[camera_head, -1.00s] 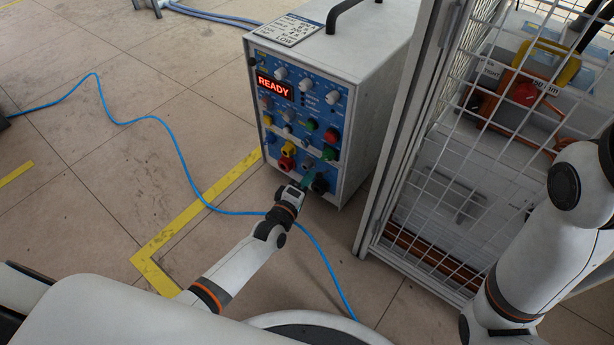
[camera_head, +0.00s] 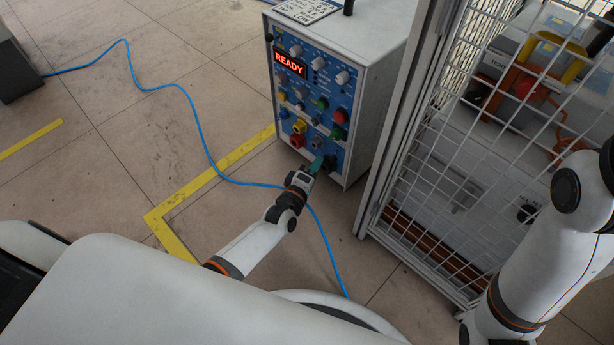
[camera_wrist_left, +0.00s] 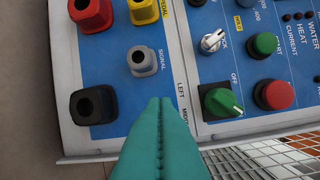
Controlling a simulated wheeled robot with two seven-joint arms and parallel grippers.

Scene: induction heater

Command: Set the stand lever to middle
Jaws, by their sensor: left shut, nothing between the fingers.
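The induction heater box (camera_head: 372,75) stands on the floor with its blue control panel (camera_head: 322,88) facing me and READY lit. My left gripper (camera_head: 318,164) is at the panel's lower edge. In the left wrist view, its teal fingers (camera_wrist_left: 162,108) are shut together and empty, with tips over the panel. Printed words LEFT (camera_wrist_left: 180,90) and a partly covered MIDDLE show right beside the tips. I cannot make out the stand lever; the fingers may hide it. A black socket (camera_wrist_left: 94,105) and grey SIGNAL socket (camera_wrist_left: 141,60) lie left; a green OFF knob (camera_wrist_left: 223,102) lies right. My right gripper is out of view.
A white wire cage (camera_head: 440,190) stands close to the box's right, with equipment inside. A blue cable (camera_head: 200,125) runs across the floor past my left wrist. Yellow tape (camera_head: 205,190) marks the floor. Open floor lies left of the box.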

